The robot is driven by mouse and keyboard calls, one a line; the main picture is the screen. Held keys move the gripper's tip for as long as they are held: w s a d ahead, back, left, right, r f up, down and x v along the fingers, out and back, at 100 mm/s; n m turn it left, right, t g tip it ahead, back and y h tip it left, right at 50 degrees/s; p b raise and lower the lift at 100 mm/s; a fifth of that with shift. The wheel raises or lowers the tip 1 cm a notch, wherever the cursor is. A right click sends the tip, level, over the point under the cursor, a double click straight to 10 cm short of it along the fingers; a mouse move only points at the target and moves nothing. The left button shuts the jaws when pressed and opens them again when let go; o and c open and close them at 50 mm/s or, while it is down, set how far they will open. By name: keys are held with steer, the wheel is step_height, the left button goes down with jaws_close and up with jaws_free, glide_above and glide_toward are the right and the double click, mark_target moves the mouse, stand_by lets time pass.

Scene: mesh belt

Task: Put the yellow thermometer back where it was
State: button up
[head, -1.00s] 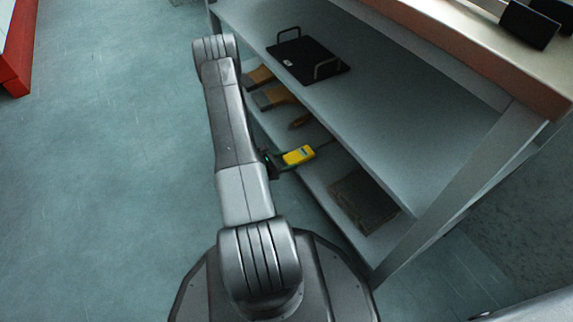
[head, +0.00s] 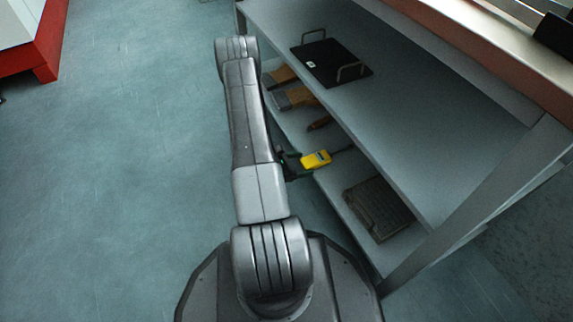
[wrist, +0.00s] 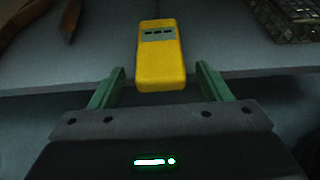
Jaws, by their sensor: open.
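The yellow thermometer (head: 316,160) is at the front edge of the lower shelf (head: 335,185), with a thin dark probe pointing inward in the head view. In the wrist view the thermometer (wrist: 161,62) has a grey panel with dark marks on its face, and its near end reaches the shelf edge. My gripper (wrist: 160,75) is open. Its green fingers stand on either side of the thermometer's near end, with a visible gap on both sides. In the head view my gripper (head: 291,165) is just left of the thermometer, partly hidden by my arm.
Brushes with wooden handles (head: 291,98) and a brown-handled tool (head: 319,123) lie farther back on the lower shelf. A mesh or grid block (head: 378,208) lies nearer. A black tray with handles (head: 331,63) is on the shelf above.

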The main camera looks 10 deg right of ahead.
steer(key=p+v, duration=0.4)
steer(key=v, duration=0.7)
